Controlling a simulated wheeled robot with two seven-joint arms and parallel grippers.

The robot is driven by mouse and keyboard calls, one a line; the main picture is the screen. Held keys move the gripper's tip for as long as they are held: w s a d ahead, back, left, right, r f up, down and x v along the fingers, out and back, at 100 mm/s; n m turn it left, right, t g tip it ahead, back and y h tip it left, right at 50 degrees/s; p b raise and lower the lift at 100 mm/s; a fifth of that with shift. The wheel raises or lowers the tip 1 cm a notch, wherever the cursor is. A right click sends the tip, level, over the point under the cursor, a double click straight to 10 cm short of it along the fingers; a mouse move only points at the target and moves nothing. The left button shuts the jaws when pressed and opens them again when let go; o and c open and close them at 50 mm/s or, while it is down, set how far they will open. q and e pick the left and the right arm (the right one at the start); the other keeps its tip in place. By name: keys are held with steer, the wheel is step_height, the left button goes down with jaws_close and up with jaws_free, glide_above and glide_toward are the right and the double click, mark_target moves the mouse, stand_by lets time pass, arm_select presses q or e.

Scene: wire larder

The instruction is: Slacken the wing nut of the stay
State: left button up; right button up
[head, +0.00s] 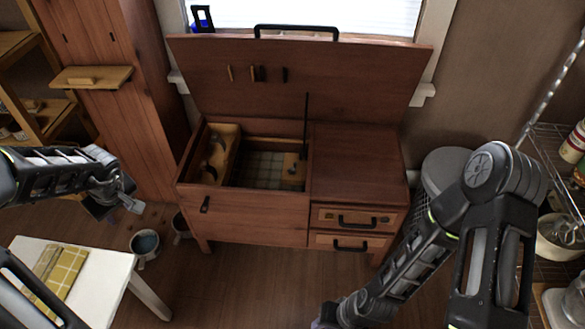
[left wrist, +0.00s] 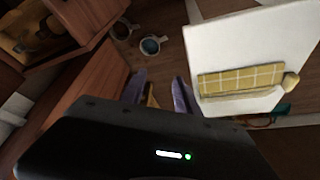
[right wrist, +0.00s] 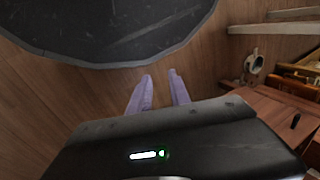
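A wooden chest (head: 250,218) stands by the window with its lid (head: 330,75) raised. A thin dark upright stay (head: 306,125) runs from the lid area down into the open compartment, near a small wooden block (head: 294,168). I cannot make out the wing nut at this size. My left gripper (head: 128,198) is left of the chest, apart from it; its fingers are spread and empty in the left wrist view (left wrist: 160,88). My right gripper is low in front, mostly cut off in the head view; the right wrist view (right wrist: 160,82) shows its fingers spread and empty.
A white table (head: 100,290) with a yellow checked cloth (head: 62,275) is at front left. Pots (head: 145,246) stand on the floor beside it. A grey round bin (head: 445,165) and wire shelves (head: 550,135) are on the right. Floor before the chest is clear.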

arm_select(q)
steer(key=s+d+f+m+t+h, duration=0.1)
steer(key=s+d+f+m, duration=0.15)
steer(key=d+f, duration=0.7)
steer(key=s+d+f+m+h, duration=0.15)
steer(key=d+f+m, duration=0.25)
steer(key=d+f, duration=0.55)
steer(key=s+d+f+m+g+h, duration=0.1)
steer(key=s+d+h, duration=0.1)
steer(key=s+d, duration=0.5)
steer(key=s+d+f+m+g+h, duration=0.1)
steer(key=s+d+f+g+h, duration=0.1)
steer(key=s+d, duration=0.5)
steer(key=d+h, duration=0.1)
steer(key=d, duration=0.2)
steer(key=shift+s+d+f+m, duration=0.3)
steer(key=shift+m, duration=0.05)
